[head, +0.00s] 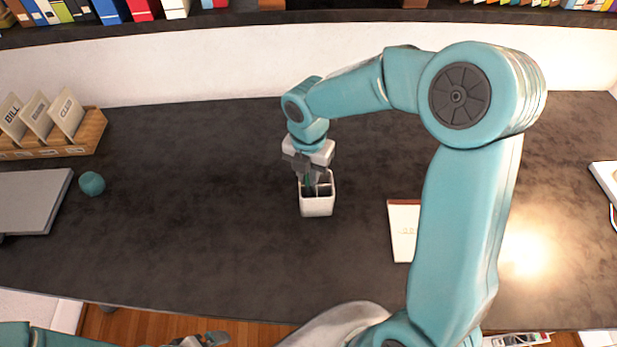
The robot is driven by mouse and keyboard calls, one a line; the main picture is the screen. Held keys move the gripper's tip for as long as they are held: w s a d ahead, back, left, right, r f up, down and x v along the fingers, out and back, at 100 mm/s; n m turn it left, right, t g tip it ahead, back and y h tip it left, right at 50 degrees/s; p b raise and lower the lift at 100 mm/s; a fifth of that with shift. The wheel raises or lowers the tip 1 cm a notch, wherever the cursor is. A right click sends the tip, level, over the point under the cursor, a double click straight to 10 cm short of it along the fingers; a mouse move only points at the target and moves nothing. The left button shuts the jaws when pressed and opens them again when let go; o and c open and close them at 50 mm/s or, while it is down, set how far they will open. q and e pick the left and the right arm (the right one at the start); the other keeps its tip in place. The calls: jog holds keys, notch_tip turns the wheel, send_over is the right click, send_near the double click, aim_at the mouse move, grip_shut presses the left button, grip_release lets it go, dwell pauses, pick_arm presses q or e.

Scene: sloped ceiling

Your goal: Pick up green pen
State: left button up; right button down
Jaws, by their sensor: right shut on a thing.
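A white pen holder (317,206) with compartments stands upright on the dark desk near the middle. A thin green pen (309,181) shows in the holder's back left compartment, its lower part hidden by the wall. My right gripper (309,176) points down over the holder, its fingers shut on the green pen at the holder's mouth. The fingers hide much of the pen. My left gripper (208,340) is low at the bottom edge, apart from the desk objects and partly cut off; its jaw state is unclear.
A wooden card rack (88,133) and a grey laptop-like slab (32,198) lie at left, with a teal round object (91,183) beside them. A notepad (402,230) lies right of the holder, partly behind my arm. A book shelf (230,17) runs behind. The desk's left middle is clear.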

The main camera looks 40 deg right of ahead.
notch_tip(320, 180, up, 19)
jog(key=shift+f, duration=0.15)
